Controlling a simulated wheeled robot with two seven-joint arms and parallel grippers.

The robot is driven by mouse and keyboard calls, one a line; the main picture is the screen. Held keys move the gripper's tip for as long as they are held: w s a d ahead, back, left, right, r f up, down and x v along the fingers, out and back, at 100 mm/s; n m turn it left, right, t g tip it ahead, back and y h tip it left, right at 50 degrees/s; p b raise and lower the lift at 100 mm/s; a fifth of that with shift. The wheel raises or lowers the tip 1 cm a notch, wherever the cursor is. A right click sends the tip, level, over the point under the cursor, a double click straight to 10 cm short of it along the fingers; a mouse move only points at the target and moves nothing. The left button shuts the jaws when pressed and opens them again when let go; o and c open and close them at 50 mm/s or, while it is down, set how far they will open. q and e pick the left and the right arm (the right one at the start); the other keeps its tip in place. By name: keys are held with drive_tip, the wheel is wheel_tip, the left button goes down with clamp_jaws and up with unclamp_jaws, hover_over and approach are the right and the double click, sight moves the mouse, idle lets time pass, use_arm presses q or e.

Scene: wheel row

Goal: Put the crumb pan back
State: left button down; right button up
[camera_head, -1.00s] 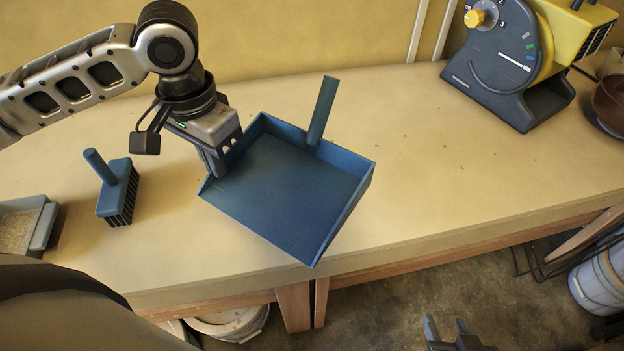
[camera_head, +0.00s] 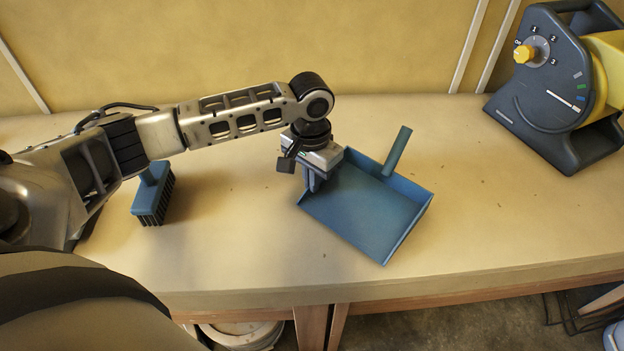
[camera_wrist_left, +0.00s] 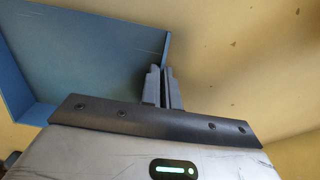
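The crumb pan is a blue dustpan (camera_head: 365,215) with a raised blue handle at its back right. It is over the bench top; I cannot tell if it touches it. My left gripper (camera_head: 313,188) is at the pan's left back corner. In the left wrist view my two fingers (camera_wrist_left: 165,88) are close together at the edge of the blue pan (camera_wrist_left: 90,55), and seem shut on its wall. The grip itself is partly hidden. My right gripper is not in view.
A blue brush (camera_head: 153,203) with dark bristles stands on the bench (camera_head: 240,245) to the left, below my left arm. A dark grey and yellow machine (camera_head: 550,95) with a yellow knob is at the back right. Small crumbs dot the bench right of the pan.

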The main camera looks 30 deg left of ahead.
use_arm(q)
drive_tip(key=shift+f, duration=0.25)
drive_tip(key=shift+f, duration=0.1)
drive_tip(key=c, duration=1.6)
unclamp_jaws()
drive_tip(key=shift+c, duration=0.2)
wheel_tip(320, 180, up, 12)
drive_tip(key=shift+s, duration=0.1)
